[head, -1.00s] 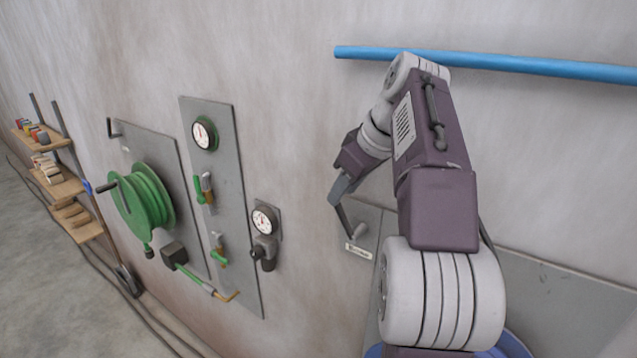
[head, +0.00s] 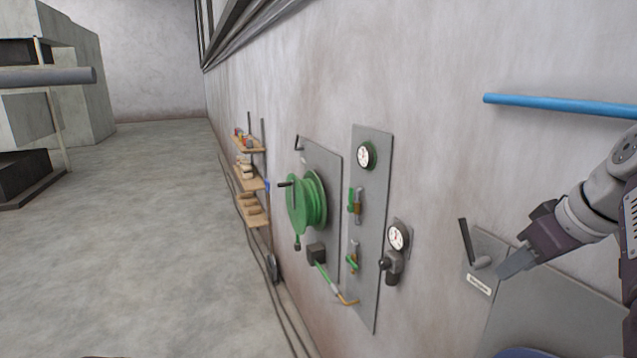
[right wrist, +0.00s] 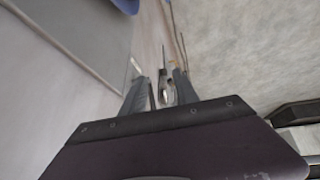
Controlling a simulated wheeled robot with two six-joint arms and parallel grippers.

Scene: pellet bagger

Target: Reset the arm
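My right gripper (head: 506,268) comes in from the right edge in the head view. Its fingers point left and a little down, in front of the grey wall panel. A dark lever (head: 465,241) with a grey pivot stands on that panel, just left of the fingertips, tilted up. A gap shows between the fingers and lever. In the right wrist view, the two fingers of the right gripper (right wrist: 160,88) are apart, with nothing clearly held between them. My left gripper is not in view.
A blue pipe (head: 560,106) runs along the wall above the arm. Left of the lever are a gauge with a valve (head: 397,238), a tall gauge panel (head: 371,270), a green hose reel (head: 312,203) and wooden shelves (head: 252,182). The floor at left is open.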

